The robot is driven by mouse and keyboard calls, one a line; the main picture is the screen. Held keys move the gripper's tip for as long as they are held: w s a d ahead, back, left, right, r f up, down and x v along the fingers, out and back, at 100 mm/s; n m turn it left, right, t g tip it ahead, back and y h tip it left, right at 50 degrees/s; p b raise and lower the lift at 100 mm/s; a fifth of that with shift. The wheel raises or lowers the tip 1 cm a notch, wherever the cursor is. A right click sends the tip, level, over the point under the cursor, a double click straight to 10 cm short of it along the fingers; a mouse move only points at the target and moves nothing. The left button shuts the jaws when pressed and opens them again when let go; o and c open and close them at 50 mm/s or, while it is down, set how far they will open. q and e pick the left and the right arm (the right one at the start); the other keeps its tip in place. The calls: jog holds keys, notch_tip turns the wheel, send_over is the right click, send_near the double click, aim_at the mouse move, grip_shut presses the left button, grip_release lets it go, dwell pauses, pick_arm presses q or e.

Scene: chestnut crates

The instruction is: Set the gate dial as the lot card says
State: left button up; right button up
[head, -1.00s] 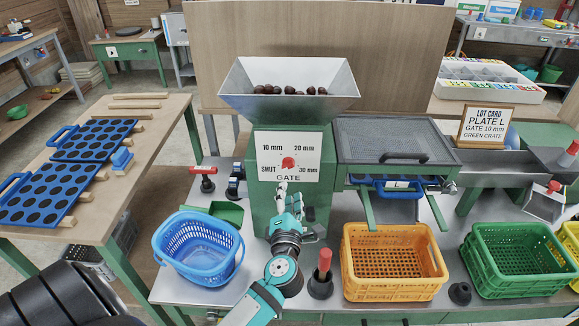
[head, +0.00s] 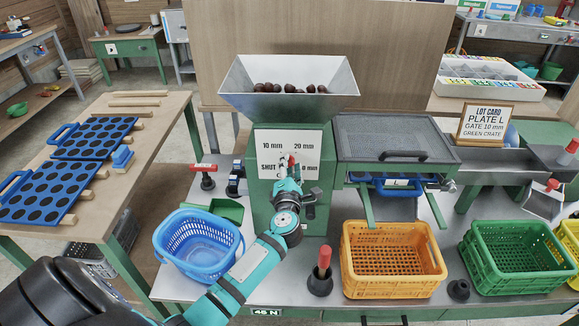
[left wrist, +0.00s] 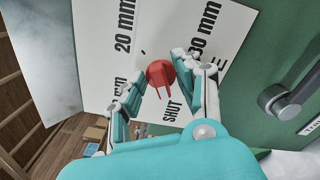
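The gate dial is a red knob (left wrist: 160,75) on a white plate (head: 264,170) at the front of the green machine. The plate reads 10 mm, 20 mm, SHUT and 30 mm. In the head view my left gripper (head: 291,171) covers much of the dial. In the left wrist view its open fingers (left wrist: 155,72) stand on either side of the knob, with gaps visible. I cannot tell which mark the knob points at. The lot card (head: 486,123) reads PLATE L, GATE 10 mm, GREEN CRATE. My right gripper is not in view.
A hopper (head: 290,102) with chestnuts tops the machine. A blue basket (head: 198,262), an orange crate (head: 394,285) and a green crate (head: 522,282) stand along the bench. A red-handled plunger (head: 321,275) stands near my left arm. A grey lever (left wrist: 285,98) sits beside the plate.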

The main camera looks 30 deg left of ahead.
pick_arm(q)
jog(key=shift+s, duration=0.1)
grip_shut()
jog(key=shift+r+m+p, duration=0.25)
jog(key=shift+m+p, duration=0.55)
jog(key=shift+p, duration=0.35)
jog(key=m+p, duration=0.4)
jog(key=shift+p, duration=0.35)
jog(key=m+p, duration=0.4)
jog(key=m, duration=0.1)
jog(key=shift+f+m, duration=0.2)
jog(key=shift+m, duration=0.1)
jog(key=shift+a+f+m+p, duration=0.15)
jog(key=shift+m+p, duration=1.05)
jog(key=shift+m, duration=1.1)
jog(key=shift+o, duration=0.7)
grip_release()
jog(key=shift+f, duration=0.1)
